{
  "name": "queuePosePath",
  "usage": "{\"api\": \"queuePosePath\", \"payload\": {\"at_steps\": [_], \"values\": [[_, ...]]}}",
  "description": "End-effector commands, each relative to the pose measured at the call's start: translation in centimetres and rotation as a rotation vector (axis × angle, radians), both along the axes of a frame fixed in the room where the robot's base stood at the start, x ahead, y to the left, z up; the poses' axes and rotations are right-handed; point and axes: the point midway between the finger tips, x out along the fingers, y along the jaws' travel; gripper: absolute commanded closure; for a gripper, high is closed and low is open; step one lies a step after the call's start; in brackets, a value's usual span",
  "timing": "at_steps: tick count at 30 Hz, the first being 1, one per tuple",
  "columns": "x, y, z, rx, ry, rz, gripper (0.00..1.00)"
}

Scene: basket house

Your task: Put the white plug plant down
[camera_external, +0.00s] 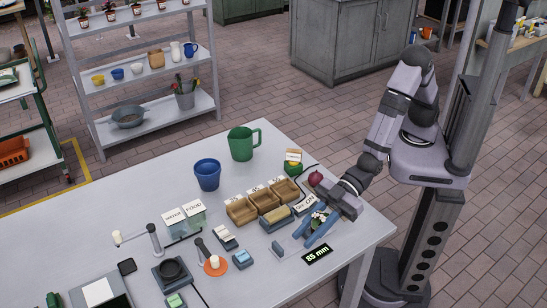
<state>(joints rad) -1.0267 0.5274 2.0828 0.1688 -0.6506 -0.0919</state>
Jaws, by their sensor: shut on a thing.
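My gripper (312,229) is low over the right part of the grey table, with its two blue fingers pointing toward the front left. It is shut on the white plug plant (318,216), a small plant with green leaves and a whitish part between the fingers. The lower part of the plant is hidden by the fingers, so I cannot tell whether it touches the table. Three small wooden trays (264,201) with white labels stand in a row to the left of my gripper.
A black display reading 85 mm (317,254) lies just in front of my gripper. A dark red ball (315,178) is behind it. A blue cup (207,175) and green mug (241,144) stand farther back. The table's left part (60,235) has free room.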

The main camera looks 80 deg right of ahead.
Motion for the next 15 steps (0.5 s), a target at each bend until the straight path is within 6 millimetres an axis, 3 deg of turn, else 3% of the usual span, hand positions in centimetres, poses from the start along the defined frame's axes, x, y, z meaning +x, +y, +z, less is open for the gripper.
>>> {"api": "queuePosePath", "payload": {"at_steps": [10, 12, 15], "values": [[2.1, -1.6, 2.0, -0.001, 0.001, -0.043, 0.98], [2.9, -2.7, 2.2, -0.003, 0.002, -0.066, 0.98], [3.1, -5.5, 0.6, -0.011, 0.008, -0.092, 0.98]]}}
